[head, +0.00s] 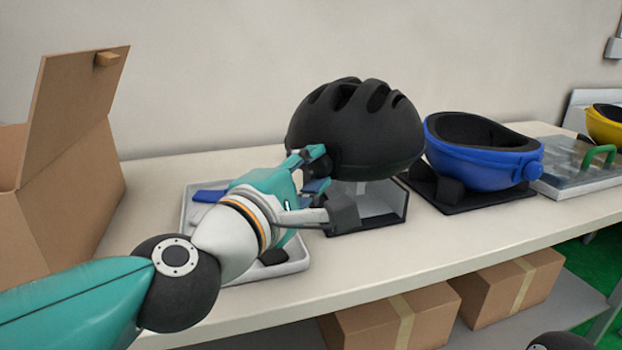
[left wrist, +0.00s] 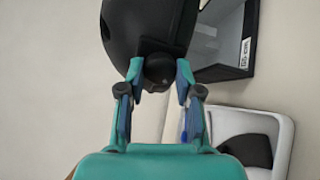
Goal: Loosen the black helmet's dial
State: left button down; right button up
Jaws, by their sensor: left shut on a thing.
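The black helmet (head: 358,130) sits dome up on a grey open-fronted stand (head: 384,206) in the head view. Its dark round dial (left wrist: 159,69) is on the side facing my left gripper, at the helmet's lower edge. My left gripper (left wrist: 158,80) is shut on the dial, one finger on each side of it in the left wrist view. The gripper also shows in the head view (head: 322,172), where its fingers partly hide the dial. My right gripper is not in view.
A white tray (head: 190,212) with blue and black items lies beneath my left gripper. An open cardboard box (head: 70,170) stands at left.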

pick_arm(q)
jog(key=n+b, duration=0.1)
jog(key=n, duration=0.2)
jog(key=shift+f+n, duration=0.1)
jog(key=shift+n, duration=0.3)
jog(key=shift+n+b, duration=0.55)
jog(key=shift+n, duration=1.45)
jog(key=c, duration=0.8)
grip_release()
jog(key=shift+o, duration=0.2)
